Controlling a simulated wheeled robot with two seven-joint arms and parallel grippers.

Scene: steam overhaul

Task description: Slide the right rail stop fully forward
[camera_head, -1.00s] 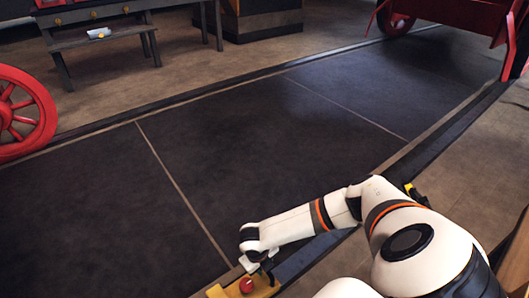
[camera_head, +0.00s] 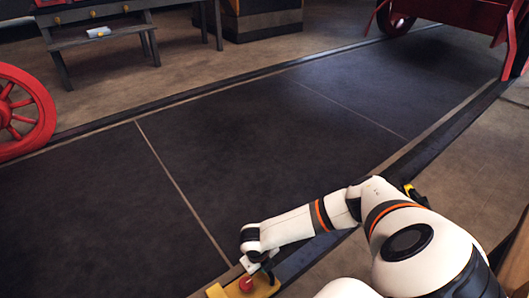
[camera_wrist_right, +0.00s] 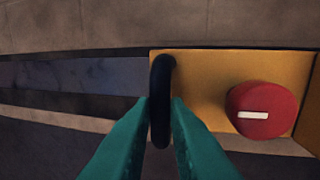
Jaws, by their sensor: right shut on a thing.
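The rail stop is a yellow block (camera_head: 264,288) with a red knob (camera_head: 246,284), low in the head view on the near dark rail (camera_head: 300,262). In the right wrist view the yellow block (camera_wrist_right: 205,75) fills the right side, with the red knob (camera_wrist_right: 264,108) bearing a white mark. A black handle (camera_wrist_right: 161,90) stands at the block's left edge. My right gripper (camera_wrist_right: 160,105), with teal fingers, is shut on this handle. In the head view my right gripper (camera_head: 262,264) is at the block, partly hidden by the wrist. My left gripper is not in view.
The rail runs up and right toward a red vehicle (camera_head: 455,14). Another small yellow part (camera_head: 410,190) sits by the rail behind my right arm. A red wheel (camera_head: 18,112) stands at left and a grey bench (camera_head: 100,37) at the back. The dark floor panels (camera_head: 250,135) are clear.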

